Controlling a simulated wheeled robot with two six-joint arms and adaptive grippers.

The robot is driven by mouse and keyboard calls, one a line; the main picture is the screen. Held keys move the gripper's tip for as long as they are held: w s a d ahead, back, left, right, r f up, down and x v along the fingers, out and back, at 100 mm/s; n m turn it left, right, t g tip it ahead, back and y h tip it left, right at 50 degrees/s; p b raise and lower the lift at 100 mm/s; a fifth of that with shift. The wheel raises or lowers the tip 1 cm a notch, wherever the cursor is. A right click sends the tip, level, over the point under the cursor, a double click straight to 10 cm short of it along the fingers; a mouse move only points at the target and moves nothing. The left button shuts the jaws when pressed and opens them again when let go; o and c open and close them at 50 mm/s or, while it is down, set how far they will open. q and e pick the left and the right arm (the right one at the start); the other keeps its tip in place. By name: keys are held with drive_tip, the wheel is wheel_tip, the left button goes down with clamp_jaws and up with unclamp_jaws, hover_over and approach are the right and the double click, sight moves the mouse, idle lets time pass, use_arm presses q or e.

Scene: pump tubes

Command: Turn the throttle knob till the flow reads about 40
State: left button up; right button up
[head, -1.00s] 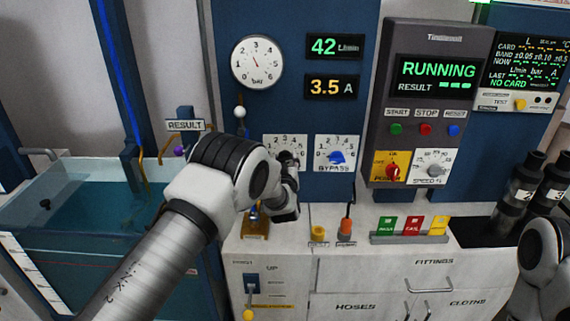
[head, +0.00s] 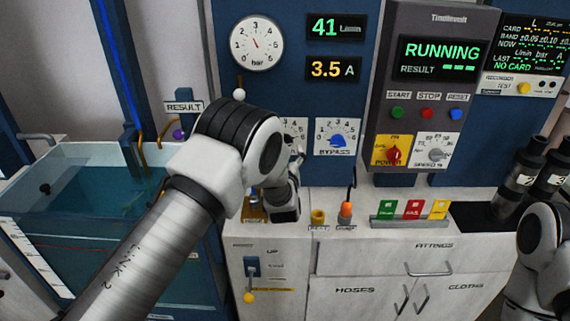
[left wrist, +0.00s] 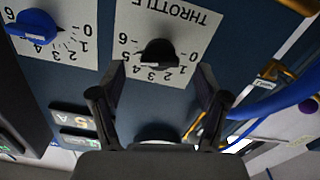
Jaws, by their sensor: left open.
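The flow display (head: 336,27) reads 41 L/min in the head view. The throttle dial plate (head: 295,129) is mostly hidden there behind my left arm. In the left wrist view the black throttle knob (left wrist: 158,52) sits on its white plate (left wrist: 165,20), which appears upside down. My left gripper (left wrist: 160,82) is open, with one finger on each side below the knob in the picture. The knob lies between and beyond the fingertips, with no visible contact. My right gripper is out of view.
The blue bypass knob (head: 337,140) is close beside the throttle; it also shows in the left wrist view (left wrist: 36,24). A pressure gauge (head: 257,44) and current display (head: 332,68) are above. The control box (head: 432,50) reads RUNNING. A water tank (head: 80,205) stands left.

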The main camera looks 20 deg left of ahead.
use_arm(q)
drive_tip(key=v, duration=0.6)
drive_tip(key=shift+s, duration=0.25)
